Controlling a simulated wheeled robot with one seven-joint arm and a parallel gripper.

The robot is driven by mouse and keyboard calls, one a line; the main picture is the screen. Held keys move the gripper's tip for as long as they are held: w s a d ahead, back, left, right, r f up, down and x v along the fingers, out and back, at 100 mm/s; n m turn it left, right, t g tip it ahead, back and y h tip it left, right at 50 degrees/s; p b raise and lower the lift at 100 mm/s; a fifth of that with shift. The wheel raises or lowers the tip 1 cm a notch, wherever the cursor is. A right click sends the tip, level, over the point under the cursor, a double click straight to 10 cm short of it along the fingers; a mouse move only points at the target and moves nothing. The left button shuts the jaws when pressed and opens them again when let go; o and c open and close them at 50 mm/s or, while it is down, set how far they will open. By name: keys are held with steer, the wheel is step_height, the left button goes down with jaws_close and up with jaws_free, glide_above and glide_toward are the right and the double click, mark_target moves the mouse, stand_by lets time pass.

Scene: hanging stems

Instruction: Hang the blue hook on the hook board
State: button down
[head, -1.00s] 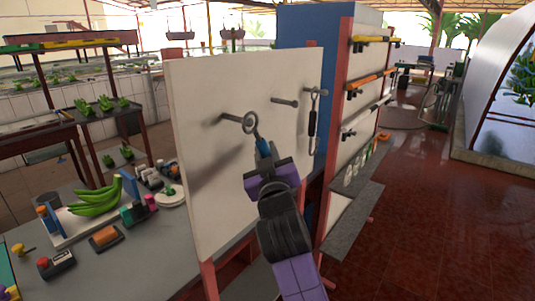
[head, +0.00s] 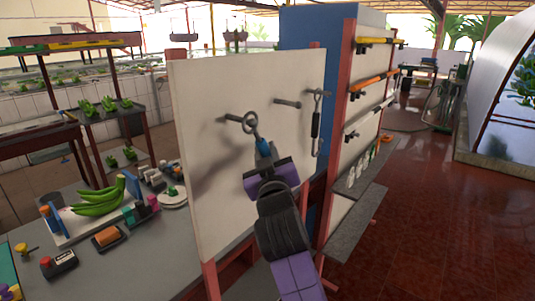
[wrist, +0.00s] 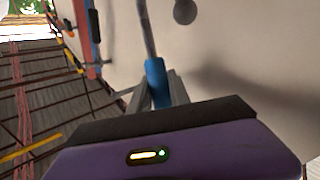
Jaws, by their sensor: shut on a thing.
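The blue hook has a blue grip (head: 264,148) and a grey shaft ending in a ring (head: 250,122). My gripper (head: 265,158) is shut on the blue grip, which also shows between the fingers in the wrist view (wrist: 157,82). The white hook board (head: 210,180) stands upright with several pegs. The ring is at the outer end of the left peg (head: 232,118); I cannot tell whether it is around the peg or just in front. The middle peg (head: 288,103) is bare. The ring lies outside the wrist view.
A black-handled tool (head: 315,124) hangs at the board's right. Left of the board is a grey table (head: 120,262) with bananas (head: 98,201) and small items. A shelf rack (head: 352,120) stands behind the board on the right. The red floor (head: 430,220) at right is clear.

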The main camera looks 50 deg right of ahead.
steer(key=shift+w+r+b, duration=0.1)
steer(key=shift+w+b, duration=0.3)
steer(key=shift+w, duration=0.85)
stand_by(0.9)
steer(key=shift+d+f, duration=0.25)
steer(key=shift+d, duration=0.1)
